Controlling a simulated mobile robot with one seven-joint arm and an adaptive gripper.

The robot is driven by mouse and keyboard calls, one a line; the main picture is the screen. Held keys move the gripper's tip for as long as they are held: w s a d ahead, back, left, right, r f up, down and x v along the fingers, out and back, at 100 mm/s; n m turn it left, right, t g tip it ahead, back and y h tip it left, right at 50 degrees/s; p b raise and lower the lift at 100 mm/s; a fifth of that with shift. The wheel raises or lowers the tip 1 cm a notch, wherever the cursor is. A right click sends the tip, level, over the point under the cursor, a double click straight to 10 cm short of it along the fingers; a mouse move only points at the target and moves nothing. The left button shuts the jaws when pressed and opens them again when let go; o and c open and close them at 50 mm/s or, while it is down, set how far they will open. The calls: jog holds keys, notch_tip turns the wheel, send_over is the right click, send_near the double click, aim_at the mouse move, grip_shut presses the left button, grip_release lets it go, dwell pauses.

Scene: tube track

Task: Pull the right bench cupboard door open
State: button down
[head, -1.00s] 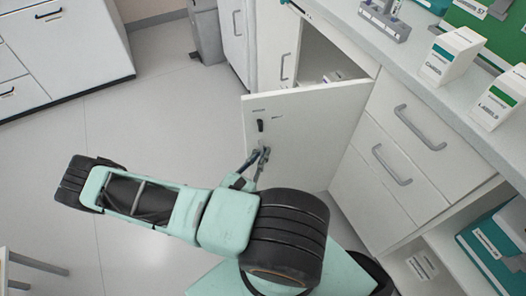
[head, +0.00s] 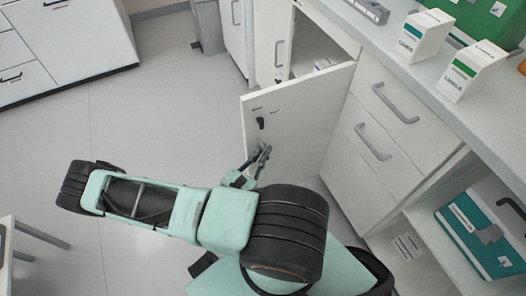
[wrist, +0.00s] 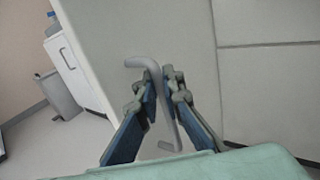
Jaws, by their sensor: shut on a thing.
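The right bench cupboard door (head: 301,120) stands open, swung out from the bench front, with a dark lock and small labels near its upper free edge. Its grey bar handle (wrist: 141,63) shows in the wrist view, running down between my gripper's fingers. My gripper (head: 262,155) is shut on the handle; in the wrist view the fingertips (wrist: 161,78) meet around its bar. In the head view the handle is mostly hidden by the fingers. Part of the cupboard's inside (head: 312,48) shows behind the door, with pale items in it.
Drawers with grey handles (head: 395,103) lie right of the cupboard. White boxes (head: 424,36) stand on the bench top (head: 490,115). A teal case (head: 482,232) sits on a low shelf. A stool (head: 30,240) is at lower left. The floor (head: 150,110) left of the door is clear.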

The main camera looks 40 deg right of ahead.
jog(key=shift+s, duration=0.15)
jog(key=c, duration=2)
grip_release()
jog(key=shift+d, duration=0.1)
jog(key=shift+c, duration=0.2)
